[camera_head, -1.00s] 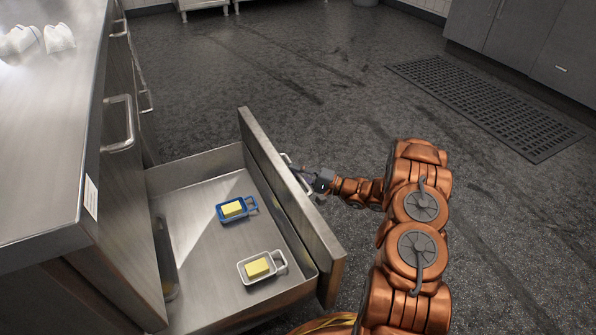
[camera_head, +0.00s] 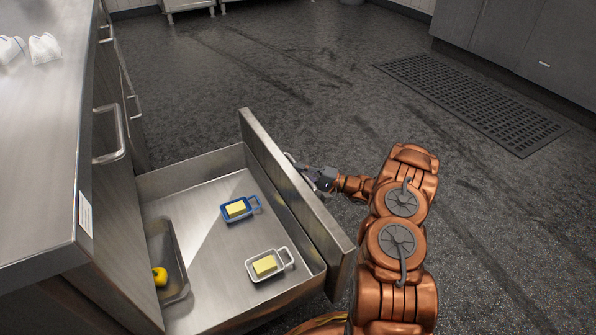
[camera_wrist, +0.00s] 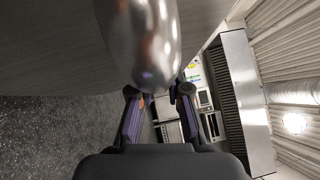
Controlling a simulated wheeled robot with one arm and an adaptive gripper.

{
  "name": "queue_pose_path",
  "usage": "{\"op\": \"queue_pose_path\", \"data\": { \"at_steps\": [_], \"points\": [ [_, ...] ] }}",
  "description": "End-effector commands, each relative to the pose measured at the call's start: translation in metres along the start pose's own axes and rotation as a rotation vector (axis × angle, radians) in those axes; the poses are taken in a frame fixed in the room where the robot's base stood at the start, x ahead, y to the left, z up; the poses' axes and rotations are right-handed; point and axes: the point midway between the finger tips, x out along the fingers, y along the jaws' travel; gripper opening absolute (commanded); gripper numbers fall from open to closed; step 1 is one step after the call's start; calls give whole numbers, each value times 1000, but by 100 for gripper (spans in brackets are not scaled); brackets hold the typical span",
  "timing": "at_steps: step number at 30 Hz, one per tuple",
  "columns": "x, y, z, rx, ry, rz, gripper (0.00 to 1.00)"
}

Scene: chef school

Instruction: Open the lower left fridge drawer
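The lower left drawer (camera_head: 245,157) is pulled well out of the steel counter. Its front panel (camera_head: 295,205) stands clear of the cabinet. My gripper (camera_head: 314,176) is at the handle (camera_head: 293,160) on the outer face of the front. In the wrist view the metal handle (camera_wrist: 145,45) fills the upper middle, and my gripper's two fingers (camera_wrist: 158,98) lie on either side of it, closed around it. The exact finger contact is partly hidden by the handle.
In the drawer lie a blue dish (camera_head: 252,211) and a white dish (camera_head: 285,263), each with a yellow block, and a metal tray (camera_head: 177,262) with a yellow item (camera_head: 160,277). Another handle (camera_head: 121,135) juts from the cabinet above.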

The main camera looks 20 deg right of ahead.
Motion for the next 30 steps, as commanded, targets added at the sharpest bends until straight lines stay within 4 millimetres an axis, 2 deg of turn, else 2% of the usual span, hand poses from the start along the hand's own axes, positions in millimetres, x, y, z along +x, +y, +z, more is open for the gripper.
{"op": "queue_pose_path", "data": {
  "at_steps": [1,7,18,23,30],
  "points": [
    [-1,-3,1,-1,-2,-5,21],
    [0,0,1,1,-2,0,41],
    [-3,1,0,1,0,2,41],
    [-22,1,0,1,1,2,41],
    [-69,1,-1,-2,4,4,41]
  ]
}}
